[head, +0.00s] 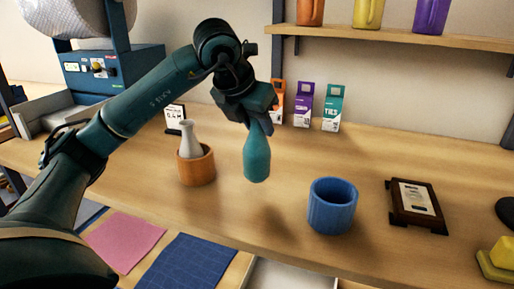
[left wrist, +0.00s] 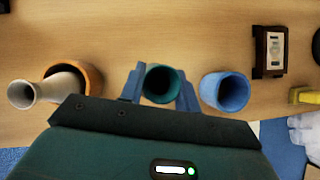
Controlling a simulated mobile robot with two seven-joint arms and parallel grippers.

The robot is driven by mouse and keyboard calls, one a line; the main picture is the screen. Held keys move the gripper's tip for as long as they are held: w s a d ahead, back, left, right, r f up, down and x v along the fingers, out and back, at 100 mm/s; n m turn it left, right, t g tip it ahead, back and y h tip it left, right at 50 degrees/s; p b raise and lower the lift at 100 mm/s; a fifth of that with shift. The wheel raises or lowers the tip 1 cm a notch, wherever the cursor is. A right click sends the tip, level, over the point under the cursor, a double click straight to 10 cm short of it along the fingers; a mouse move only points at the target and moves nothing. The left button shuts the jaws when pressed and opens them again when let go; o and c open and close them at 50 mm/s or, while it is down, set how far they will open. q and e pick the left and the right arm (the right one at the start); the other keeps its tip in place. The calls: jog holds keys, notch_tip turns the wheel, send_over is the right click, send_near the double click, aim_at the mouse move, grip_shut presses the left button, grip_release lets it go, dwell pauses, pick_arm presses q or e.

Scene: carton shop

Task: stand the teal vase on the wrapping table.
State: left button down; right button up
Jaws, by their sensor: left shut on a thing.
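The teal vase (head: 257,155) hangs upright in my left gripper (head: 259,118), above the wrapping table (head: 240,215). The left gripper is shut on its neck. In the left wrist view the mouth of the teal vase (left wrist: 160,82) shows between the two fingers (left wrist: 160,90). A soft shadow lies on the table below and to the right of the vase, so it appears clear of the tabletop. My right gripper is in neither view.
A wooden pot (head: 197,168) holding a grey-white vase (head: 187,140) stands to the left. A blue pot (head: 332,206) stands to the right, with a framed plaque (head: 417,205) beyond it. Small cartons (head: 303,104) stand at the back. The table between the pots is clear.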

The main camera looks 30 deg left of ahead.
pick_arm(q)
jog(key=shift+f+b, duration=0.3)
jog(key=shift+f, duration=1.6)
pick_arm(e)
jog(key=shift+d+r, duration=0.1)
pick_arm(q)
jog(key=c, duration=1)
grip_release()
jog(key=shift+s+r, duration=0.1)
jog(key=shift+r, duration=0.15)
jog(key=p+v, duration=0.1)
jog(key=v, duration=1)
jog(key=shift+s+r, duration=0.15)
jog(key=shift+r, duration=0.05)
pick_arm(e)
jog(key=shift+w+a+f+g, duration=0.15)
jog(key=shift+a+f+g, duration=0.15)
